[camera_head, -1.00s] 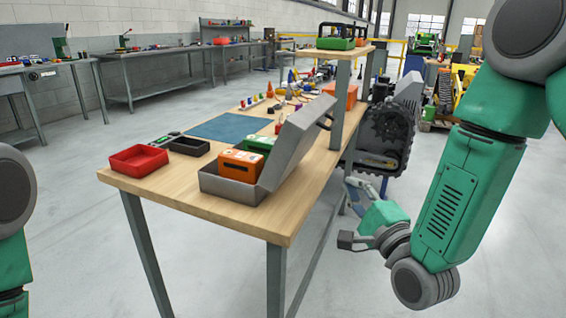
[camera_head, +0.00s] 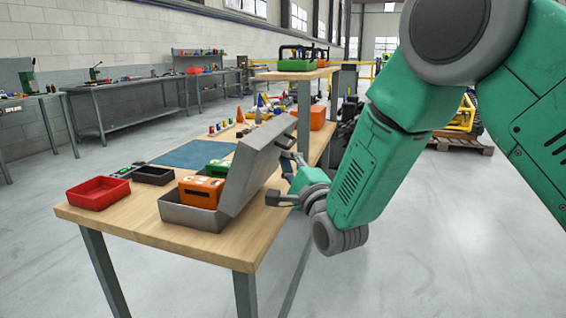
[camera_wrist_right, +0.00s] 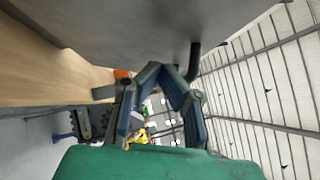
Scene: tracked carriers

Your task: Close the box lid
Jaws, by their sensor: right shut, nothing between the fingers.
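The grey metal box (camera_head: 187,213) sits near the front edge of the wooden table with its lid (camera_head: 258,165) open and tilted up on the right. It holds an orange block (camera_head: 201,191) and a green block (camera_head: 218,168). A dark handle (camera_head: 291,130) is on the lid's upper edge. My right gripper (camera_head: 289,160) is shut and empty, just right of the lid's outer face. In the wrist view the closed fingers (camera_wrist_right: 163,70) lie below a large grey surface, seemingly the lid (camera_wrist_right: 120,22), with the handle (camera_wrist_right: 194,62) close by. Contact is unclear. My left gripper is out of view.
A red tray (camera_head: 98,193) and a black tray (camera_head: 153,175) stand left of the box on the table (camera_head: 130,222). A blue mat (camera_head: 196,154) lies behind. A raised shelf (camera_head: 296,74) with a green case stands at the back right.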

